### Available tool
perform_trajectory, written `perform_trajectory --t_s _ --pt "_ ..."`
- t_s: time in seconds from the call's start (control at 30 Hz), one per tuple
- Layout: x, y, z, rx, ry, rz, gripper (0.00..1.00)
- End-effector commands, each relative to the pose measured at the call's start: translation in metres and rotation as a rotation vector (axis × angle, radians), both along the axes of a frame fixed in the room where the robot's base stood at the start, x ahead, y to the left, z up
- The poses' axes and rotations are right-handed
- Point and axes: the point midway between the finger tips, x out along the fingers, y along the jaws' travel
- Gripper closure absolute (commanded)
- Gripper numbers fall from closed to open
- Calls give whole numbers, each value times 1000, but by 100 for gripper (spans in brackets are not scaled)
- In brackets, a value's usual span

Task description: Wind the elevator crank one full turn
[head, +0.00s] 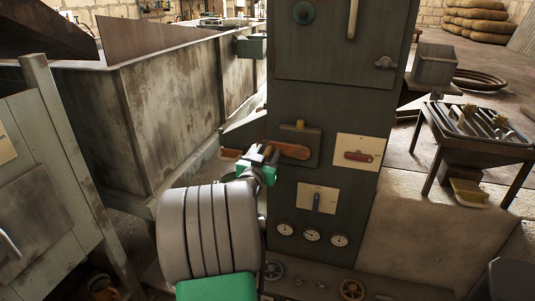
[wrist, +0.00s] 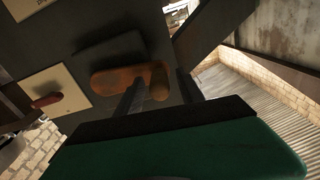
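The crank (head: 294,151) is an orange-brown arm on a dark box on the front of the grey-green cabinet (head: 335,105). It lies nearly level, its left end by my gripper (head: 268,153). In the wrist view the crank arm (wrist: 115,82) runs sideways, with a rounded grip (wrist: 159,82) at its right end. My gripper's two dark fingers (wrist: 161,76) stand apart, one on each side of that grip. The left finger crosses in front of the crank arm. A gap shows between grip and right finger; contact with the left finger cannot be told.
A large metal bin (head: 170,120) stands left. A small table (head: 470,130) with a tray stands right.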

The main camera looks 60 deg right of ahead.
Motion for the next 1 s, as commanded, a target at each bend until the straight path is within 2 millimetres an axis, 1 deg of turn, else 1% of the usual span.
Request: perform_trajectory --t_s 0.03,0.07,0.53,1.0 --pt "0 0 0 0 0 0 59" --pt "0 0 0 0 0 0 61" --pt "0 1 0 1 0 0 100" --pt "0 1 0 2 0 0 100"
